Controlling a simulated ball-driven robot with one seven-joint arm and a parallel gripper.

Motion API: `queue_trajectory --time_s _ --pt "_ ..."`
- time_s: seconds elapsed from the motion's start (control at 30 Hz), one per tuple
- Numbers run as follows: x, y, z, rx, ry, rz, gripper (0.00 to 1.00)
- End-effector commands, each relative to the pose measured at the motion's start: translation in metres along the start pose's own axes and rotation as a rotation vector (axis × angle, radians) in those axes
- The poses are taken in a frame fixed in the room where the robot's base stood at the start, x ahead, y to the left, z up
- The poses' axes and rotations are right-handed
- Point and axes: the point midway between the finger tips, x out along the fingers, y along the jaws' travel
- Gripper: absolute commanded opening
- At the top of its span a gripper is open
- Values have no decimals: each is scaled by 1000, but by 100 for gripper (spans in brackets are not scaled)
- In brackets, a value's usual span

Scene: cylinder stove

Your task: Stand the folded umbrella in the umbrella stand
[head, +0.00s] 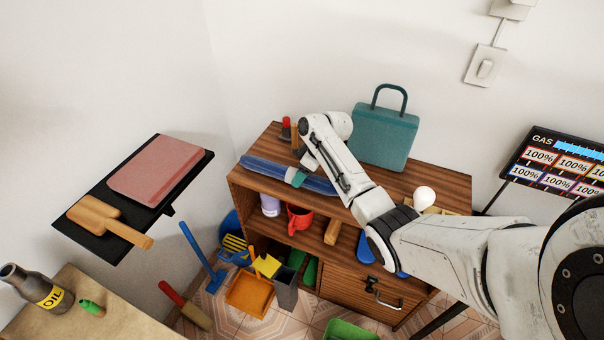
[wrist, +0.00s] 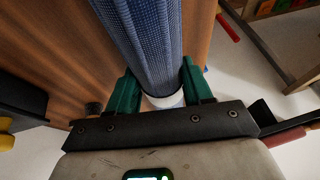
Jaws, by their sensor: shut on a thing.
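The folded blue umbrella (head: 262,168) lies lengthwise along the front of the wooden cabinet's top in the head view. My gripper (head: 298,178) is at its middle, with the wrist partly covering it. In the wrist view my gripper's green fingers (wrist: 160,90) are shut on the umbrella (wrist: 145,35), one on each side of its ribbed blue cloth, beside a white band. A tall dark grey square container (head: 286,286) stands on the floor before the cabinet; it looks like the umbrella stand, but I cannot be sure.
The wooden cabinet (head: 440,178) carries a teal case (head: 384,138) and a white bulb (head: 424,196). An orange dustpan (head: 250,293), a blue bucket (head: 229,226) and a green bin (head: 350,330) crowd the floor. A black wall shelf (head: 98,240) juts out at left.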

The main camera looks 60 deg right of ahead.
Motion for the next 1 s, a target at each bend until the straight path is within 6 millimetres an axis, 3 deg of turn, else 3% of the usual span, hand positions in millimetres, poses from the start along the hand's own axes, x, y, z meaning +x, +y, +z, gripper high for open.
queue_trajectory --time_s 0.33,0.37,0.6,0.87,1.0 --pt "3 1 1 -1 1 1 11" --pt "3 1 1 -1 1 0 52" --pt "2 0 1 0 1 0 75" --pt "1 0 0 0 1 0 76" --pt "-9 0 -1 -1 3 1 76"
